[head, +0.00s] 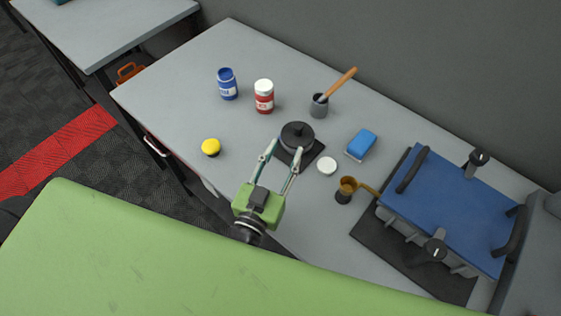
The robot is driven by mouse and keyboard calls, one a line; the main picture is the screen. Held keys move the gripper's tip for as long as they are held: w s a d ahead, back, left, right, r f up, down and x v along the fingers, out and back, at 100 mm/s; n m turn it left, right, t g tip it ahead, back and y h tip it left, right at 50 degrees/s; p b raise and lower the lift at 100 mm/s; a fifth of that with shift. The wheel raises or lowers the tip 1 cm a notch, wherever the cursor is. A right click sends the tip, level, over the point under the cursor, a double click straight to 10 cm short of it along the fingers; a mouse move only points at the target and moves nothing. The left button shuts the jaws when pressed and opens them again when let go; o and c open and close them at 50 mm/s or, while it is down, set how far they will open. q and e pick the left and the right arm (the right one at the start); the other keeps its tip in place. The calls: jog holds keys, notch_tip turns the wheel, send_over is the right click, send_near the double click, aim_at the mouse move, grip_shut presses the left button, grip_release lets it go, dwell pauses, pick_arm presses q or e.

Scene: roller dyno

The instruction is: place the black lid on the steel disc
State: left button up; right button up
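The black lid (297,132), round with a knob on top, is at the middle of the table. A grey rim shows just under its near edge; this may be the steel disc, which is otherwise hidden. I cannot tell whether the lid rests flat on it. Both are over a dark square mat (315,152). My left gripper (286,149) reaches in from the near side with its two fingers spread. Its fingertips are at the near edge of the lid, and contact is unclear. My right gripper is not in view.
A white round piece (327,166) and a brass cup with a handle (346,187) are to the right. Blue (228,85) and red (264,98) jars, a grey pot with a brush (318,106), a blue block (361,144) and a yellow-topped item (211,147) surround the lid. A blue-topped machine (450,209) fills the right.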

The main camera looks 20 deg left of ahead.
pick_arm(q)
jog(key=shift+s+a+r, duration=0.1)
jog(key=shift+s, duration=0.95)
